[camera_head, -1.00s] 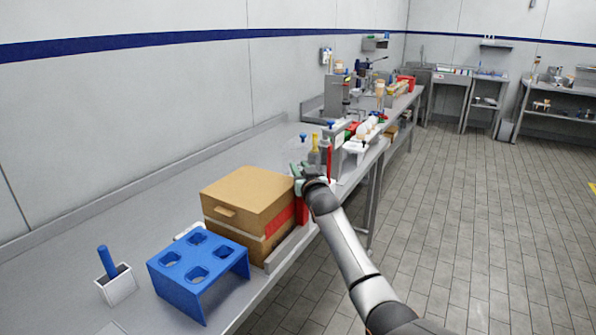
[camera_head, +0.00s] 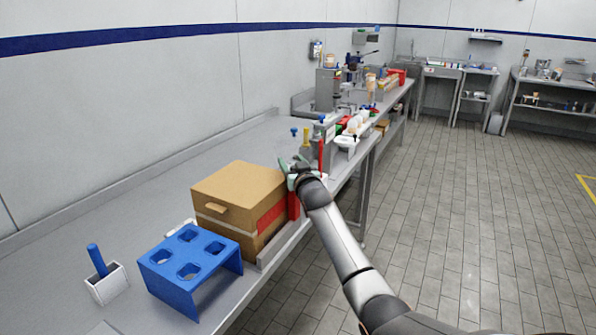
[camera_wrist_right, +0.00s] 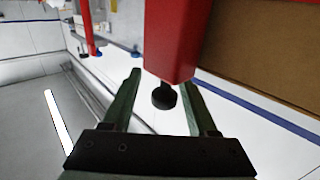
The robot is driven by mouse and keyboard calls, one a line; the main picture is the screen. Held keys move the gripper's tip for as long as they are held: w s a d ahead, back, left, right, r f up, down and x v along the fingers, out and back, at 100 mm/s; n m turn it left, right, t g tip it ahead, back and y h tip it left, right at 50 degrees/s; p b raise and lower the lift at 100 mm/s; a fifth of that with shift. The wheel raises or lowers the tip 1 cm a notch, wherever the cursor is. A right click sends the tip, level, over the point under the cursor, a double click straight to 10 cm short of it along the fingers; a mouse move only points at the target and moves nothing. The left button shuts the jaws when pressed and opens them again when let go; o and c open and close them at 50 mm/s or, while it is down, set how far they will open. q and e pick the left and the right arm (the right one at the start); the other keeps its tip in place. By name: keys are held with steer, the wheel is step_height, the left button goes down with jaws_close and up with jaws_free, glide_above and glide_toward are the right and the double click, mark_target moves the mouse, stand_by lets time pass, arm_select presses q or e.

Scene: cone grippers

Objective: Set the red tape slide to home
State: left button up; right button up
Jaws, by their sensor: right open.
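The red tape slide (camera_head: 293,205) is an upright red block at the right end of the cardboard box, by the bench's front edge. In the right wrist view the red block (camera_wrist_right: 172,45) fills the upper middle, with a black knob (camera_wrist_right: 164,96) at its near end. My right gripper (camera_head: 292,164) is at the top of the red block. Its two green fingers are open (camera_wrist_right: 160,98), one on each side of the knob, with gaps visible; I cannot tell how deep the knob sits between them. My left gripper is not in view.
The cardboard box (camera_head: 232,188) with a red band stands beside the slide. A blue rack (camera_head: 200,245) and a white holder (camera_head: 106,285) with a blue handle are nearer. A thin red upright post (camera_head: 320,155) and several bench devices stand just beyond my gripper. The bench behind the box is clear.

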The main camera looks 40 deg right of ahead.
steer(key=v, duration=1.2)
stand_by(0.5)
steer(key=s+a+f+n+g+y, duration=0.2)
steer(key=s+a+f, duration=0.45)
steer(key=f, duration=0.35)
steer(key=s+a+f+n+g+y, duration=0.1)
steer(key=s+a+f+n+y, duration=0.15)
steer(key=s+a+f, duration=0.45)
steer(key=s+a+f+n+g+y, duration=0.1)
steer(key=s+a+f+g+y, duration=0.2)
steer(key=a+f, duration=0.7)
steer(key=s+a+f+y, duration=0.1)
steer(key=s+a+f, duration=0.2)
steer(key=s, duration=0.4)
steer(key=s+a+f+n+g+y, duration=0.1)
steer(key=s+a+f, duration=0.2)
steer(key=s, duration=0.3)
steer(key=shift+s+a+f+p, duration=0.35)
steer(key=shift+f+p, duration=0.1)
steer(key=shift+f, duration=0.45)
